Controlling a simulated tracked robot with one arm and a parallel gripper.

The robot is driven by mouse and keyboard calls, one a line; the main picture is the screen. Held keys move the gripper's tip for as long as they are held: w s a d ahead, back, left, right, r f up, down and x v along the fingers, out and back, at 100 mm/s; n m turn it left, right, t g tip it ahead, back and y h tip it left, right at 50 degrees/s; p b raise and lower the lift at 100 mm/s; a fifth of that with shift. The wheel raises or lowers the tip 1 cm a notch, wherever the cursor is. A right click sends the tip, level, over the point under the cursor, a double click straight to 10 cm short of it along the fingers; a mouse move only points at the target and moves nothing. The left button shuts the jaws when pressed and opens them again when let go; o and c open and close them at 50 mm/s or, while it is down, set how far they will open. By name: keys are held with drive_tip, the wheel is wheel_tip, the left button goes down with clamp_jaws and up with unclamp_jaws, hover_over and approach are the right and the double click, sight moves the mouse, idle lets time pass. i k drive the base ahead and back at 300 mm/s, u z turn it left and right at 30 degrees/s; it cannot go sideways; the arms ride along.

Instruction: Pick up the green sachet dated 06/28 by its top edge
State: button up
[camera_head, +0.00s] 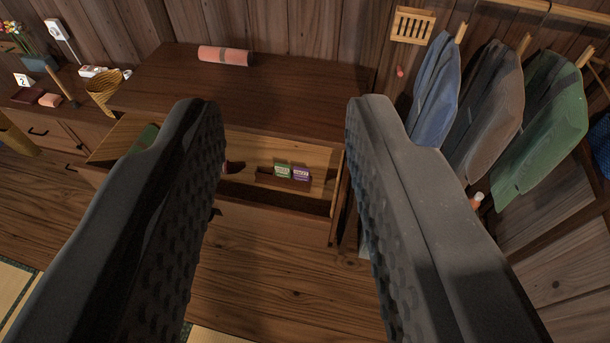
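A small green sachet (283,171) stands in a small wooden holder (283,182) inside the open drawer (245,200) of a dark wooden chest. A purple sachet (301,174) stands right beside it. Both have pale labels, too small to read, so I cannot tell the dates. My gripper (283,105) is wide open and empty, with one dark ridged finger on each side of the picture. The sachets show in the gap between the fingers, beyond and apart from them. Another green item (145,138) shows at the drawer's left, partly hidden by my left finger.
The chest top (270,95) carries a rolled pink cloth (226,56) and overhangs behind the drawer. Blue, brown and green garments (545,120) hang at right. Floor in front looks clear.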

sight(283, 170)
drive_tip(key=z, duration=2)
drive_tip(key=i, duration=1.85)
drive_tip(key=u, duration=2.8)
